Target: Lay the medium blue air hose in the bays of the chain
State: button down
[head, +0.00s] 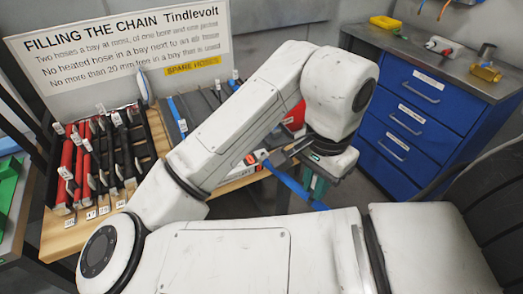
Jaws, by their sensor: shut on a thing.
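My gripper (277,158) is at the middle of the head view, beyond my white arm. Its dark fingers are shut on a blue hose (296,186), close to the hose's upper end. Another blue strip or hose (177,115) lies among dark pieces beside the rack, left of my arm. I cannot make out the chain or its bays for certain; my arm covers much of the bench there.
A wooden rack (75,236) at left holds several red and black hoses with white tags. Behind it stands a sign (120,50) with filling rules and a yellow "SPARE HOSES" label. A blue drawer cabinet (412,110) with tools on top stands at right. Floor shows between bench and cabinet.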

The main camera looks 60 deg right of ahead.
jog(key=w+a+f+n, duration=0.8)
jog(key=w+f+n, duration=0.3)
jog(key=w, duration=0.3)
jog(key=w+a+f+n, duration=0.9)
jog(key=w+f+n, duration=0.2)
jog(key=w, duration=0.3)
jog(key=shift+w+f+n, duration=0.25)
jog(key=shift+f+n, duration=0.05)
jog(key=shift+f, duration=0.2)
